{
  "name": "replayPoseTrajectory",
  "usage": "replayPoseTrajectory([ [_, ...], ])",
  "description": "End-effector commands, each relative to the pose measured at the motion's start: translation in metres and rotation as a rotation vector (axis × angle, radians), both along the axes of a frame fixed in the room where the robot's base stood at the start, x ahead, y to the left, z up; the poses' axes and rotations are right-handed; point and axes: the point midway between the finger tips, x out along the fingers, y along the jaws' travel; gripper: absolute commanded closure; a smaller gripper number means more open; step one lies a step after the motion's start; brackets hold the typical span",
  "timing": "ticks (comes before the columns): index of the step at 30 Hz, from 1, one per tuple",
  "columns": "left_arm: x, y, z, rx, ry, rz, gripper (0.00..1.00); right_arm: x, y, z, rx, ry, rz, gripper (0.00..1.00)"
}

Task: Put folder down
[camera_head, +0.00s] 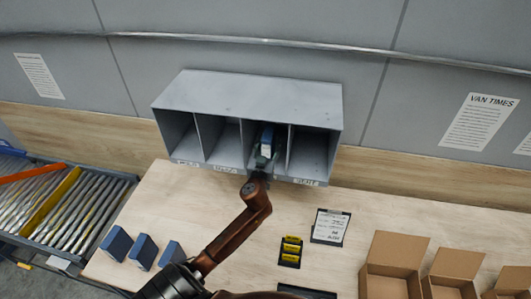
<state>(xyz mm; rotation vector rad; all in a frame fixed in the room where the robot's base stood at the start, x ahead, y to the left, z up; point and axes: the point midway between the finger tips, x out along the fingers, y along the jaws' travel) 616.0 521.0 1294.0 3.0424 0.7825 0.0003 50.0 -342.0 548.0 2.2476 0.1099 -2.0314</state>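A grey shelf unit (250,94) with several open compartments stands at the back of the table. A blue folder (267,135) stands upright inside the third compartment from the left. My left gripper (263,152) reaches into the front of that compartment with its fingers around the near end of the folder, and appears shut on it. The fingertips are small and partly hidden in shadow, and the folder's lower part is hidden. Three more blue folders, a left one (117,243), a middle one (143,251) and a right one (171,253), stand on the table's left side. My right gripper is out of view.
The table (190,205) is bare in front of the shelf. A clipboard (330,227) and a black holder with yellow items (290,251) lie right of my arm. Open cardboard boxes (392,265) stand at the right. A bin of files (70,205) is at the left.

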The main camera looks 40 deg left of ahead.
Motion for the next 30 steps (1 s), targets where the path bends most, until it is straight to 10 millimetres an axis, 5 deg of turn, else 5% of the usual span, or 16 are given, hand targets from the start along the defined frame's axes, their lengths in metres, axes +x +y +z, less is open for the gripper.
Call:
replayPoseTrajectory([
  [15, -0.087, -0.048, -0.004, -0.004, 0.001, -0.001, 0.54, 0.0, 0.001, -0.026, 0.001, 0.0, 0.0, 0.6],
  [30, -0.1, -0.055, -0.002, -0.001, 0.002, 0.0, 0.54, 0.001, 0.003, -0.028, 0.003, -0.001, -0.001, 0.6],
])
